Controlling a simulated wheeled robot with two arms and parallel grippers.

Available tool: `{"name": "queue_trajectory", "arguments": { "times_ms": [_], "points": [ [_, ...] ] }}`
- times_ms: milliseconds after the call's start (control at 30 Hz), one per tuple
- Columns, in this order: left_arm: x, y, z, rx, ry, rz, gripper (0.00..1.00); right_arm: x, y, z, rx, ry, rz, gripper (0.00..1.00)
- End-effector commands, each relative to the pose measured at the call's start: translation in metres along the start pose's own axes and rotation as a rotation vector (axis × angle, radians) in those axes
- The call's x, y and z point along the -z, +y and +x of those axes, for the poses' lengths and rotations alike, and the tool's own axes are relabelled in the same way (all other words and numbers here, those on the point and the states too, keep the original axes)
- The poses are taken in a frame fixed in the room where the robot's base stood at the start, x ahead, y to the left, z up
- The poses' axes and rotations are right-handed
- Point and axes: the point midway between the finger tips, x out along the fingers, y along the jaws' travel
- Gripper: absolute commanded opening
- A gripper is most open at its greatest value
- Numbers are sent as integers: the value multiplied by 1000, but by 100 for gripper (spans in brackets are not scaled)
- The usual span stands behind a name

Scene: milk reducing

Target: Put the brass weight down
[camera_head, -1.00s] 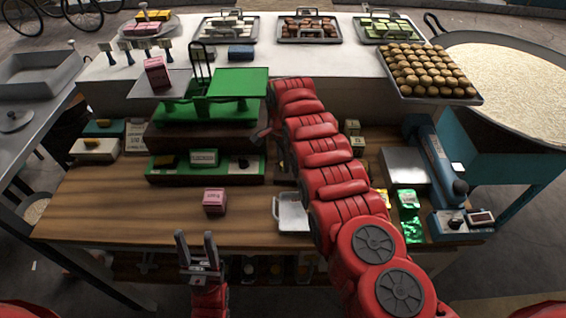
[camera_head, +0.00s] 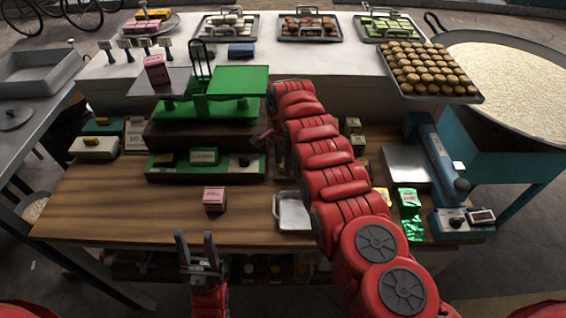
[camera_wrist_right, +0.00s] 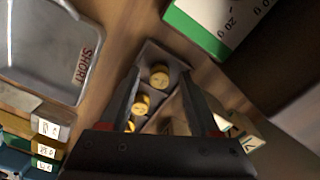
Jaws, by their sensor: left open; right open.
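Small round brass weights (camera_wrist_right: 160,75) show in the right wrist view, sitting in a narrow grey holder (camera_wrist_right: 152,52). Another brass weight (camera_wrist_right: 140,103) is nearer, and one more is partly hidden by my gripper. My right gripper (camera_wrist_right: 163,88) is open, its fingers on either side of the holder and weights. I cannot tell whether a finger touches a weight. In the head view my right arm hides most of this spot. My left gripper (camera_head: 197,238) is open and empty in front of the table's front edge. The green balance (camera_head: 208,108) carries a pink box (camera_head: 156,69) on its left pan.
A metal tray marked SHORT (camera_wrist_right: 50,45) and a green-and-white 20 g box (camera_wrist_right: 215,22) flank the right gripper. Another pink box (camera_head: 214,198) stands on the wooden table (camera_head: 110,205). A blue sealing device (camera_head: 436,160) stands at right. The table's left front is clear.

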Motion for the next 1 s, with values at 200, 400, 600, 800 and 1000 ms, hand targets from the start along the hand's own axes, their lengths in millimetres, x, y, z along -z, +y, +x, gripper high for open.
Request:
{"name": "queue_trajectory", "arguments": {
  "times_ms": [200, 400, 600, 800, 1000],
  "points": [
    [1, 0, 8, 0, 0, 0, 50, 0, -1, -17, 2, 1, -1, 63],
    [0, 0, 0, 0, 0, 0, 50, -2, -2, -49, 8, 0, -2, 63],
    [-4, 1, -22, 0, 0, 0, 50, 2, -1, -98, 8, 1, 1, 63],
    [-3, 1, -16, 0, 0, 0, 50, 1, 0, -121, 2, 0, 1, 63],
    [-3, 1, -16, 0, 0, 0, 50, 0, 0, -123, -1, 0, 0, 63]
  ]
}}
